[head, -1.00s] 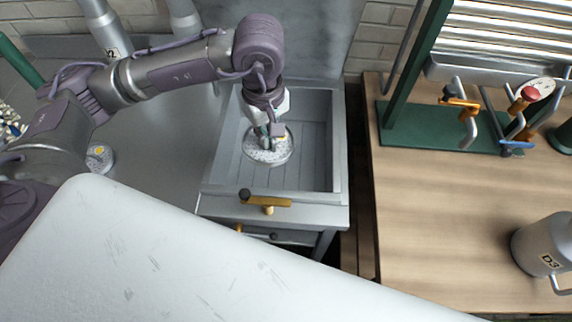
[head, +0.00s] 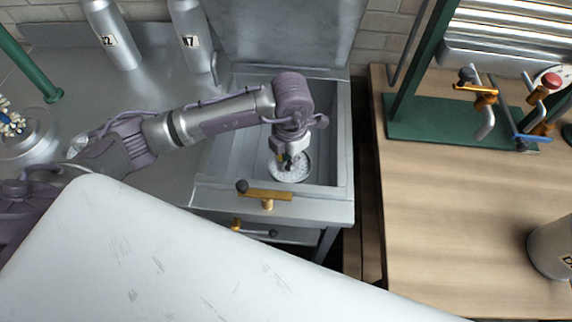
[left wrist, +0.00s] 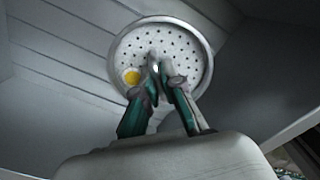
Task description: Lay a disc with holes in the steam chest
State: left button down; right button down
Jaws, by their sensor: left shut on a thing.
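The disc with holes (head: 299,174) is a round pale metal plate with a raised rim. It also shows in the left wrist view (left wrist: 190,50), with a yellow spot near its edge. My left gripper (head: 289,158) is shut on the disc's middle; its green-sided fingers (left wrist: 156,70) cover part of it. The disc is level inside the open steam chest (head: 325,207), towards the front right of its interior. I cannot tell whether it touches the chest's floor. The chest's lid (head: 285,35) stands raised behind it. My right gripper is not in view.
An orange-brass handle (head: 267,197) is on the chest's front edge. Grey bottles (head: 192,40) stand behind on the metal counter (head: 60,85). To the right, past a gap, a wooden table (head: 430,200) bears a green stand (head: 440,120) and a metal can (head: 553,248).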

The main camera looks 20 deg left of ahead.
aim_at(289, 174)
pick_arm(q)
jog(key=shift+f, duration=3.3)
jog(key=shift+f, duration=0.1)
jog(key=shift+f, duration=0.15)
jog(key=c, duration=1.3)
grip_release()
notch_tip(289, 174, up, 13)
jog(key=shift+f+b, duration=0.2)
jog(key=shift+b, duration=0.25)
